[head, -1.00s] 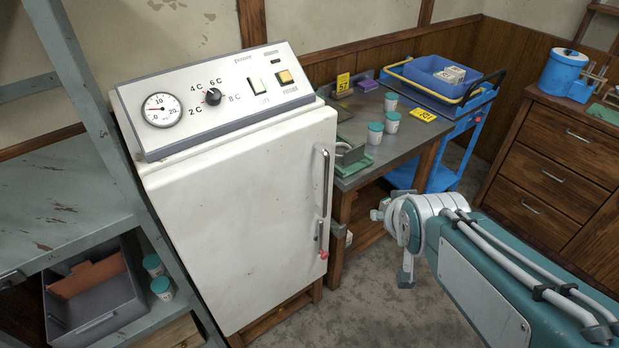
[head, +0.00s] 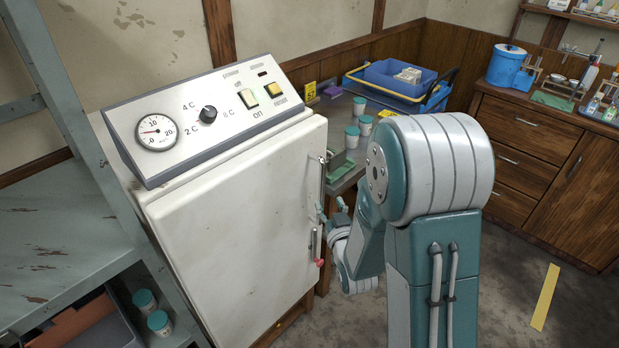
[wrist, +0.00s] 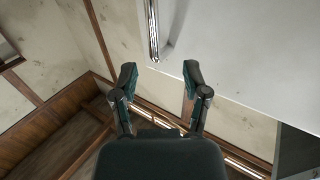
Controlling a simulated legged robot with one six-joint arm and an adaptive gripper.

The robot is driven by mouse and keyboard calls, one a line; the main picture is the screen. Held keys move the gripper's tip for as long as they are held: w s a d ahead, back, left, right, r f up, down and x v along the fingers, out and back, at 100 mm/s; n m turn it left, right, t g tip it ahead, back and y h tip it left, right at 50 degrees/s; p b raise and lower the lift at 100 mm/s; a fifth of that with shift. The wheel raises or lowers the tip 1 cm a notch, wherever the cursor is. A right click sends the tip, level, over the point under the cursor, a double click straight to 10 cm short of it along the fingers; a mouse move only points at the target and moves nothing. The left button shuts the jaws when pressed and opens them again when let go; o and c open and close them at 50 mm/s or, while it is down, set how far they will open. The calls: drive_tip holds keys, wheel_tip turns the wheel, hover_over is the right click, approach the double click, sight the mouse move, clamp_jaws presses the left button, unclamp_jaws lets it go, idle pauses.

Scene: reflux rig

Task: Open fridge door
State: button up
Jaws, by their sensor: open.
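The white fridge door (head: 235,225) is shut, below a sloped control panel (head: 208,110). A vertical metal handle (head: 323,180) runs along its right edge. A small latch with a red tip (head: 319,262) sits low on that edge. In the wrist view my gripper (wrist: 160,76) is open and empty. The handle's end (wrist: 153,35) shows beyond the fingertips, roughly in line with the gap between them. The door face (wrist: 240,45) fills the upper right there. No contact with the handle is visible.
A grey shelf (head: 55,240) stands close on the left. Wooden drawers (head: 525,150) are at the right. Floor in front is free.

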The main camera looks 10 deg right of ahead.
sight(322, 179)
drive_tip(key=w, duration=1)
drive_tip(key=shift+w+a, duration=0.1)
drive_tip(key=shift+w, duration=0.2)
drive_tip(key=shift+d, duration=0.6)
drive_tip(key=shift+a, duration=0.15)
clamp_jaws()
drive_tip(key=shift+a, duration=0.2)
